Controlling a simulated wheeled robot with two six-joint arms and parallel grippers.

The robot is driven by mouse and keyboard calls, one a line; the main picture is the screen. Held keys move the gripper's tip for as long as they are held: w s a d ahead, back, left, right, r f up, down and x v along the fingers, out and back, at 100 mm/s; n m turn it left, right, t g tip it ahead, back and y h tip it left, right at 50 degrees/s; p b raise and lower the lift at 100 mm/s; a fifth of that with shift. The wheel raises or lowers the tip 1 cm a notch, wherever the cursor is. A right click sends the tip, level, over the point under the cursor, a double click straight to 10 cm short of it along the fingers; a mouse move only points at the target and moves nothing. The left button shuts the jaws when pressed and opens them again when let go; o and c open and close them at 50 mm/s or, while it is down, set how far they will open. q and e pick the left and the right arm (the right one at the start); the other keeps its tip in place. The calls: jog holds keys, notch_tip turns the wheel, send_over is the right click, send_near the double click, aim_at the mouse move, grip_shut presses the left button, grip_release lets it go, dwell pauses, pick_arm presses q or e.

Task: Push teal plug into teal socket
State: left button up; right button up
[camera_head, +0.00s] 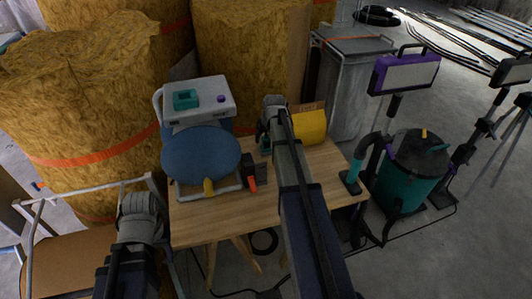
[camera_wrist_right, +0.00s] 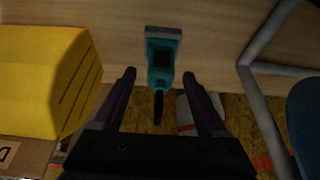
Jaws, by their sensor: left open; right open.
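The teal plug (camera_wrist_right: 160,58) lies on the wooden table, with a dark patch on its body and a dark cord end toward me. Only a bit of teal (camera_head: 265,145) shows beside my right arm in the head view. My right gripper (camera_wrist_right: 159,78) is open, its fingers on either side of the plug's rear part with gaps visible; contact is not seen. In the head view my right gripper (camera_head: 272,108) is mostly hidden by its own arm. The teal socket (camera_head: 185,99) sits on a white box at the table's back left. My left gripper (camera_head: 138,203) is open and empty, left of the table.
A blue rounded object (camera_head: 200,153) on a grey tube frame stands before the white box (camera_head: 207,112). A black and orange tool (camera_head: 251,177) lies right of it. A yellow block (camera_head: 309,127) is near my right gripper. The table's front (camera_head: 215,220) is clear.

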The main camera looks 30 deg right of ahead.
jog(key=shift+w+f, duration=0.25)
jog(key=shift+f, duration=0.45)
jog(key=shift+r, duration=0.1)
jog(key=shift+c, duration=0.2)
grip_shut()
